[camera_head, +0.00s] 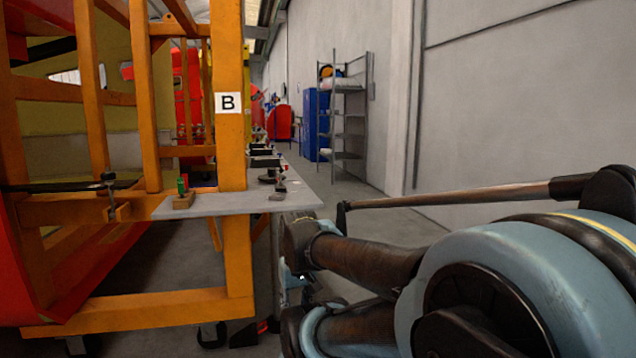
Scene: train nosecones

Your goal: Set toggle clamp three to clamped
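Several small clamp-like devices sit along a grey shelf (235,203) beside an orange frame. A green-handled one (182,187) stands upright on a small wooden block at the shelf's near left. A dark one with a bit of red (281,183) is near the right edge, and more dark ones (265,161) sit farther back. No number shows on them, so I cannot tell which is toggle clamp three, or its state. My arm (370,262) reaches in from the right, its far end low beside the shelf. I cannot make out my gripper's fingers.
The orange frame (232,150) carries a "B" label (228,102) and blocks the left. A dark screw clamp (110,190) is on its left rail. A metal rack (349,110) and blue cabinet (316,125) stand farther back along the wall. Floor is open between shelf and wall.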

